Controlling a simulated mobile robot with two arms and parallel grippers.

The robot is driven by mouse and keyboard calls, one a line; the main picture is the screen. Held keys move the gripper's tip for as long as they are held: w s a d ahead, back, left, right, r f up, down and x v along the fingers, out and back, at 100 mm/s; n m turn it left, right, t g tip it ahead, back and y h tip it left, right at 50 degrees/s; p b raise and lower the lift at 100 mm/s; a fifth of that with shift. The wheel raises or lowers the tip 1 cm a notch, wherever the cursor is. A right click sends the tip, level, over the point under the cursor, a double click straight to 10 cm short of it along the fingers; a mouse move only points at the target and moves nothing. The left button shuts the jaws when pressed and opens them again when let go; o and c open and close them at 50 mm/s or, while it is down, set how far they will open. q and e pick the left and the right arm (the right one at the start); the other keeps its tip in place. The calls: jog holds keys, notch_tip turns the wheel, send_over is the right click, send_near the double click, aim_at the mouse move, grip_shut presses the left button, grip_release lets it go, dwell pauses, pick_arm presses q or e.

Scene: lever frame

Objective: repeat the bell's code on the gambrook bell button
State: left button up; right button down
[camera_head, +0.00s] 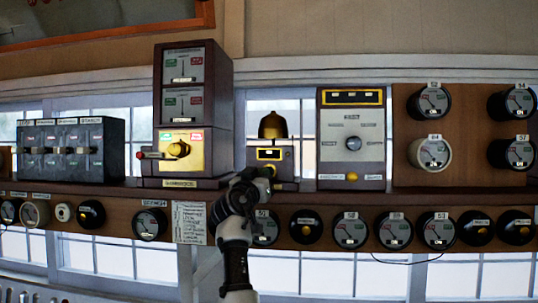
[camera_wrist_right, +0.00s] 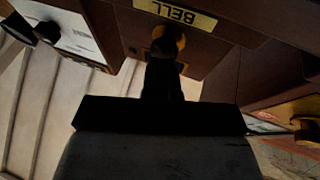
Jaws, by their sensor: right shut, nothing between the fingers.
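In the head view the bell box (camera_head: 285,155), with a brass dome on top, stands on the shelf. My right gripper (camera_head: 264,172) is at the lower front of this box and hides part of it. In the right wrist view an upside-down plate reading BELL (camera_wrist_right: 178,14) is on a brown box. A round yellow-orange button (camera_wrist_right: 168,36) is beside the plate. The shut, empty fingertips of my right gripper (camera_wrist_right: 164,58) are in front of the button and overlap it. I cannot tell whether they touch it. My left gripper is not in view.
A tall block instrument (camera_head: 181,70) with a yellow lower panel and red handle stands left of the bell. A grey panel (camera_head: 351,120) with a central knob is to the right. Round dials and plungers line the shelf front (camera_head: 290,199). A lever box (camera_head: 75,150) is far left.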

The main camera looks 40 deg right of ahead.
jog(key=shift+w+d, duration=0.25)
jog(key=shift+d, duration=0.1)
jog(key=shift+a, duration=0.1)
jog(key=shift+s+a+b, duration=0.4)
jog(key=shift+s+a, duration=0.05)
jog(key=shift+a, duration=0.1)
jog(key=shift+s+a+f+b, duration=0.15)
jog(key=shift+s+a+b, duration=0.15)
jog(key=shift+b, duration=0.1)
jog(key=shift+s+a+b, duration=0.55)
jog(key=shift+s+a, duration=0.1)
jog(key=shift+a, duration=0.2)
jog(key=shift+s+a+b, duration=0.5)
jog(key=shift+s+a, duration=0.15)
jog(key=shift+a, duration=0.15)
